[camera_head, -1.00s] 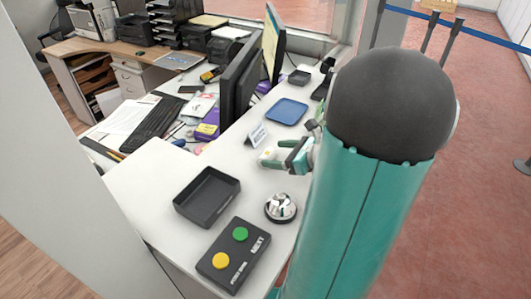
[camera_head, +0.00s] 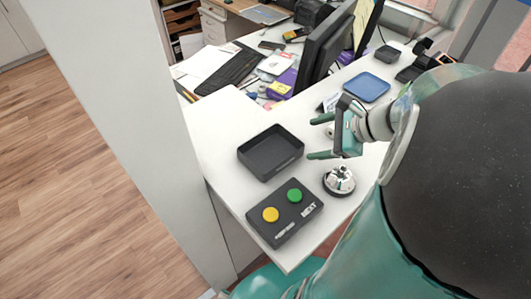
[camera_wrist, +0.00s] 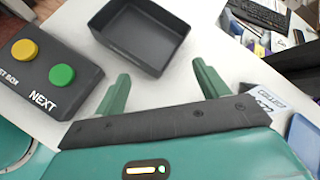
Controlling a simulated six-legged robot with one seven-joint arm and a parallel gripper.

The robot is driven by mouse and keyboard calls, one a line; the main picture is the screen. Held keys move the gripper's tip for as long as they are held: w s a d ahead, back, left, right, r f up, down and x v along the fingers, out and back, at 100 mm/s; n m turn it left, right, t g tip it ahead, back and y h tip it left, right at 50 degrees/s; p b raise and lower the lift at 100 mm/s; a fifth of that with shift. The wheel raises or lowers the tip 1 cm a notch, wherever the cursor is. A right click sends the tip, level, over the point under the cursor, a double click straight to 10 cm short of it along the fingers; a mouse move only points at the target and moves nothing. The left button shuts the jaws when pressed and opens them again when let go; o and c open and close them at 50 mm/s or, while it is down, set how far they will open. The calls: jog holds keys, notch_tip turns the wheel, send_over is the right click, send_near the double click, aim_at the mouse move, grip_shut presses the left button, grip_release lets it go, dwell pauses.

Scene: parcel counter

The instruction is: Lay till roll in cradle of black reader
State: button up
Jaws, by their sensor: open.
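My gripper (camera_head: 320,138) is open above the white counter, close to the right of the black tray. In the wrist view its two green fingers (camera_wrist: 161,76) are spread wide with nothing held between them. Dark devices (camera_head: 415,68) stand at the counter's far right end, partly behind my arm. I cannot tell whether one is the black reader, and no cradle can be made out.
The empty black tray (camera_head: 270,153) lies near a button box (camera_head: 285,213) with yellow and green buttons. A silver, round-based thing (camera_head: 339,180) stands below my gripper in the picture. A blue tray (camera_head: 367,87) lies farther back.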

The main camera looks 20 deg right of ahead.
jog(key=s+a+r+n+g+h, duration=0.1)
jog(key=s+a+r+n+h, duration=0.1)
jog(key=a+n, duration=0.6)
jog(key=s+a+r+n+g+h, duration=0.1)
jog(key=a+r+n+h, duration=0.3)
jog(key=a+n, duration=0.4)
jog(key=s+n, duration=0.1)
jog(key=n, duration=0.5)
jog(key=shift+s+a+r+g, duration=0.25)
jog(key=shift+s+g, duration=0.05)
jog(key=shift+s, duration=0.05)
jog(key=shift+o, duration=0.5)
jog(key=shift+a+r+n, duration=0.15)
jog(key=shift+r+n, duration=0.1)
jog(key=shift+n, duration=0.25)
